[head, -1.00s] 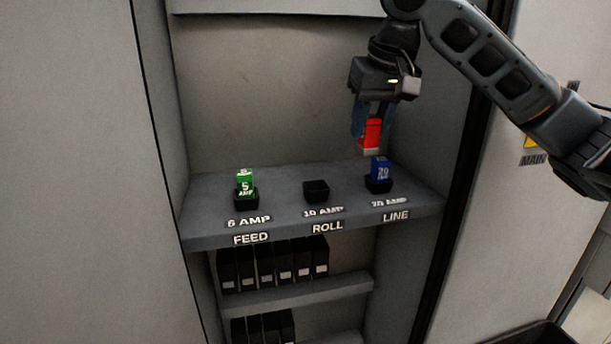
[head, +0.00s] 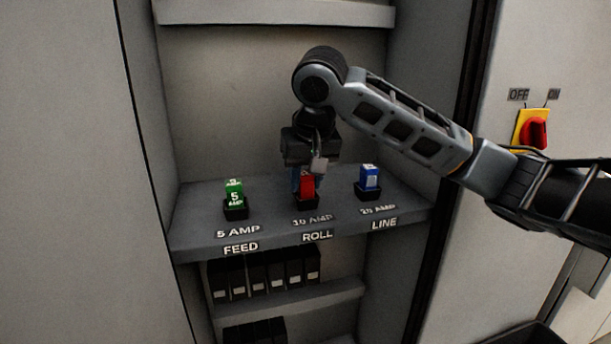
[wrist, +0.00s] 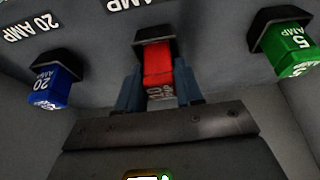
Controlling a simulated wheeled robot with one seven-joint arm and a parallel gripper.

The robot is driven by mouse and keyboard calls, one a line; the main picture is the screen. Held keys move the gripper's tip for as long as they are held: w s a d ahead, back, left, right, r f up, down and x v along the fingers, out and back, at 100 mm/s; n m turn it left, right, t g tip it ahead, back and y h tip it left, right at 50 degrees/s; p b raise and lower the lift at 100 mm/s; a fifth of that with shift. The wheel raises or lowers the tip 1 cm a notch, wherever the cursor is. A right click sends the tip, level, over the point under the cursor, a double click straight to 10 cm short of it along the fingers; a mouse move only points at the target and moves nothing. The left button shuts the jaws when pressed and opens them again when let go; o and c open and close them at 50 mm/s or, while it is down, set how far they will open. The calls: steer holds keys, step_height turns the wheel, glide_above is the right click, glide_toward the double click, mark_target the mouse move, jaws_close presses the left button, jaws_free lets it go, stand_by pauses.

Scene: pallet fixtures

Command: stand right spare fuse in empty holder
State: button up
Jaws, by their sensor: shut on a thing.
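My gripper (head: 306,184) is shut on the red fuse (head: 307,186), which stands upright at the middle holder (head: 306,202), above the labels 10 AMP and ROLL. In the wrist view the red fuse (wrist: 157,72) is between my two fingers and its far end meets the black middle holder (wrist: 155,33). It looks at least partly inside the holder; how deep it sits cannot be told. The fingers partly cover it in the head view.
A green 5 AMP fuse (head: 234,190) stands in the left holder and a blue 20 AMP fuse (head: 369,177) in the right one. Both are close beside my gripper on the shelf (head: 195,225). A red and yellow switch (head: 532,130) is on the right panel.

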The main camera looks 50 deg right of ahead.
steer(key=o, duration=1.1)
steer(key=shift+f, duration=0.1)
steer(key=v, duration=1.2)
steer(key=shift+s, duration=0.1)
